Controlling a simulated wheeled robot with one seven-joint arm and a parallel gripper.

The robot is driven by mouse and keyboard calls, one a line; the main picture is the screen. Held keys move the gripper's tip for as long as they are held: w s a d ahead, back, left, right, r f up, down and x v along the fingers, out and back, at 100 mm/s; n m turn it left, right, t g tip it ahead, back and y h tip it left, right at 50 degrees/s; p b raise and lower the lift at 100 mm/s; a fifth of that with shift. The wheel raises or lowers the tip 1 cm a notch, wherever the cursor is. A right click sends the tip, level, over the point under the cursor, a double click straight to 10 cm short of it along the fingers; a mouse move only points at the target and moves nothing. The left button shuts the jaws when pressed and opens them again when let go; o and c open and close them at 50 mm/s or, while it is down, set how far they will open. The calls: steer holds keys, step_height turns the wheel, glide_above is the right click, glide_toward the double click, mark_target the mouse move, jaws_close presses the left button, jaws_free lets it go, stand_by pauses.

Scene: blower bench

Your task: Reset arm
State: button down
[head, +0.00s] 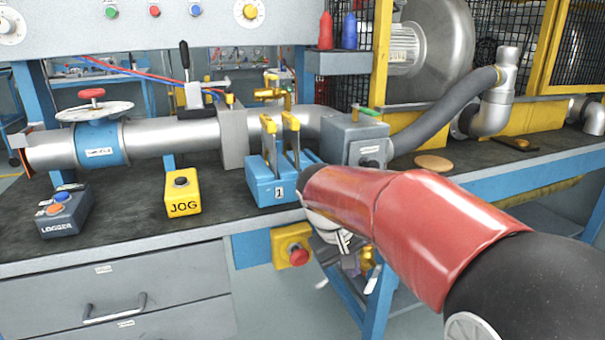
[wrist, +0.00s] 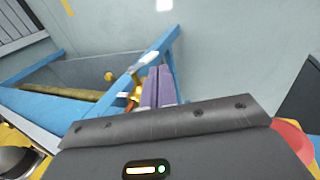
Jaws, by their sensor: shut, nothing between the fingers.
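My arm's red link crosses the right half of the head view and hangs over the bench's front edge. My gripper (wrist: 158,73) shows in the wrist view as two purple-grey fingers side by side, shut and empty. It points down past the bench's blue frame (wrist: 62,106) towards the grey floor (wrist: 225,45). In the head view the hand is partly hidden by my arm, below the bench top and right of the red emergency-stop button (head: 298,255). The fingers appear clear of any object.
On the bench (head: 130,215) stand a grey LOGGER box (head: 65,212), a yellow JOG box (head: 182,195), a blue block (head: 268,185) marked 1, and a pipe with a valve wheel (head: 93,108). A grey box (head: 352,137) and hose (head: 440,110) lie behind my arm. Drawers (head: 110,290) fill the lower left.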

steer(key=s+d+m+t+y, duration=0.3)
steer(key=s+t+y, duration=0.1)
steer(key=s, duration=1.6)
step_height(320, 180, up, 2)
steer(key=n+g+h+b, duration=0.3)
steer(key=g, duration=0.2)
glide_above(371, 286)
steer(key=s+a, duration=0.2)
steer(key=a, duration=0.3)
steer(key=w+b+x, duration=0.1)
steer(key=x, duration=0.8)
steer(key=shift+f, duration=0.3)
